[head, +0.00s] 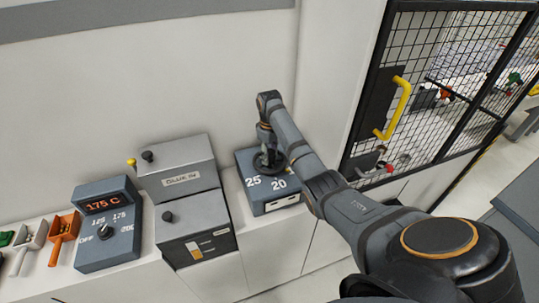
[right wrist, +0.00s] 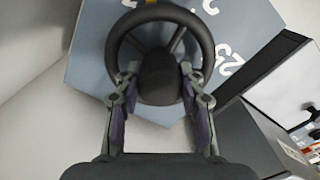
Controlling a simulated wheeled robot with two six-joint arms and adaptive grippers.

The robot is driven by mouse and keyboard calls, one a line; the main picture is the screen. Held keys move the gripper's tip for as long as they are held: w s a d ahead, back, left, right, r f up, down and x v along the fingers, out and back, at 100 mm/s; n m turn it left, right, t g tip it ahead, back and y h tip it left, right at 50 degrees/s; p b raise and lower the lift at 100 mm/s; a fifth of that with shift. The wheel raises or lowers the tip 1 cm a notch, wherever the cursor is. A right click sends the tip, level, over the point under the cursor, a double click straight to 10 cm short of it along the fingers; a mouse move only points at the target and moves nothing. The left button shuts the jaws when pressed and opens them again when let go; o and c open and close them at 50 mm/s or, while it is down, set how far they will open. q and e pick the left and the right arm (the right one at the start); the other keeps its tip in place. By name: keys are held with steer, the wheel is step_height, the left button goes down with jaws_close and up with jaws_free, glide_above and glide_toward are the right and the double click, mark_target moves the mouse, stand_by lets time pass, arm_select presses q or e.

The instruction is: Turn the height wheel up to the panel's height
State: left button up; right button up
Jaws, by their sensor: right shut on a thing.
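The height wheel (right wrist: 160,22) is a dark round handwheel with spokes and a thick hub (right wrist: 160,78), on a blue-grey box (right wrist: 90,45) with white numbers. In the head view the box (head: 254,202) shows "25" and "20", and the wheel (head: 262,165) is partly hidden by my right arm. My right gripper (right wrist: 160,85) reaches down onto the wheel, with its two fingers on either side of the hub, shut on it. Any pointer on the scale is too small to read. No panel can be made out. My left gripper is not in view.
Left of the box stands a grey glue unit (head: 185,182) with black knobs. Further left is a temperature box (head: 107,228) reading 175 C, then an orange scoop (head: 63,232) and other scoops. A mesh guard door (head: 440,75) with a yellow handle (head: 398,105) stands right.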

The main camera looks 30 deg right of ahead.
steer(key=m, duration=0.4)
steer(key=shift+m, duration=2.2)
steer(key=o, duration=1.2)
